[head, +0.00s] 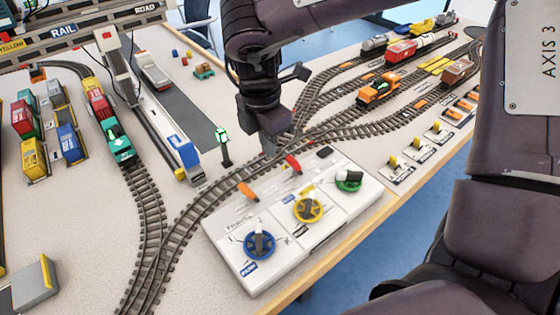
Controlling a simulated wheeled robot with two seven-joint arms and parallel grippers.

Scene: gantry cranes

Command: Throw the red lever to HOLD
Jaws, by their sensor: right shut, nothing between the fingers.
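A white control box (350,215) stands at the table's front edge. The red lever (293,163) lies on its back part, between an orange lever (247,191) on the left and a black one (325,153) on the right. The labels by the red lever are too small to read. My right gripper (271,138) points down, shut and empty, above the track just behind and left of the red lever. It looks apart from the lever, though the height gap is hard to judge. My left gripper is not in view.
Blue, yellow and green round dials line the box's front: the blue dial (259,244), yellow dial (307,207) and green dial (348,179). A signal post with a green light (223,140) stands left of my gripper. Tracks with trains run behind; a gantry crane (122,75) is at left.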

